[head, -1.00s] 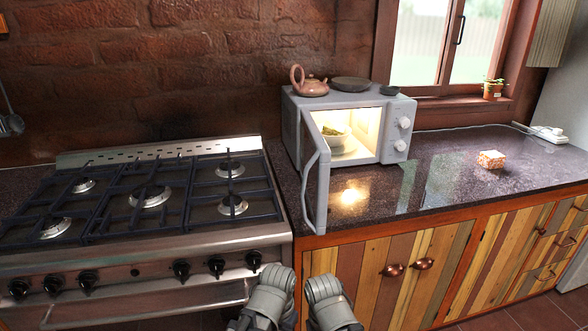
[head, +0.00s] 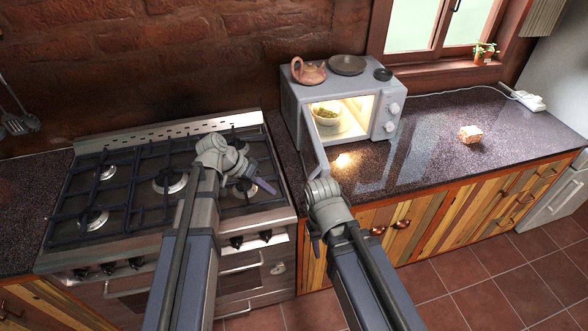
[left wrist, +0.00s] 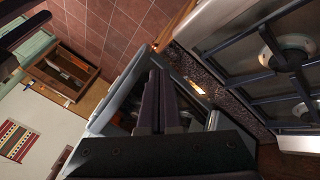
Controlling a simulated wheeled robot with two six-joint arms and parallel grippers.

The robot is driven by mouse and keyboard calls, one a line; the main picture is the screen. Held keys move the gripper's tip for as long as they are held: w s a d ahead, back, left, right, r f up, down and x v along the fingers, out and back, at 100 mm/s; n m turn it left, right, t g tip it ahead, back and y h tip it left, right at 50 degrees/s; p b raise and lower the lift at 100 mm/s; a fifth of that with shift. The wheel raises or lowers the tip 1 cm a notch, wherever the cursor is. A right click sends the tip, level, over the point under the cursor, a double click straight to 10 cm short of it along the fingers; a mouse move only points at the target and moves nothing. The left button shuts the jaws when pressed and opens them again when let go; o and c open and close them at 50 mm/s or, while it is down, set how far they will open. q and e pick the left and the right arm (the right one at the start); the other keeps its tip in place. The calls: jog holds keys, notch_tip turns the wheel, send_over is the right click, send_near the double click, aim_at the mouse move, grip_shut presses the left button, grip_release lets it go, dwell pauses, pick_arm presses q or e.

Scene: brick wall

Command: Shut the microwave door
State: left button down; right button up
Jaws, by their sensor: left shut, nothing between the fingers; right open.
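The pale grey microwave (head: 345,84) stands on the dark counter with its door (head: 316,148) open, swung out toward me on the left side. Its lit inside holds a bowl (head: 327,117) with greenish food. My left gripper (head: 266,187) is over the right part of the stove, left of the door and apart from it. In the left wrist view its dark fingers (left wrist: 165,98) are shut and empty, with the microwave (left wrist: 112,102) beyond them. My right gripper (head: 315,245) is low in front of the counter below the door; it is open, its fingers mostly hidden by my wrist.
The gas stove (head: 120,205) adjoins the counter at left.

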pick_arm(q)
notch_tip(320, 180, up, 4)
jog(key=w+a+p, duration=0.2)
jog(key=d+f+b, duration=0.7)
jog(key=d, duration=0.3)
jog(key=shift+w+d+f+t+h+b, duration=0.15)
jog(key=shift+f+t+h+b, duration=0.1)
jog(key=shift+t+h+b, duration=0.1)
pick_arm(e)
jog(key=shift+w+a+f, duration=0.1)
jog(key=shift+f, duration=1)
jog(key=shift+w+f, duration=0.1)
jog(key=shift+f, duration=0.95)
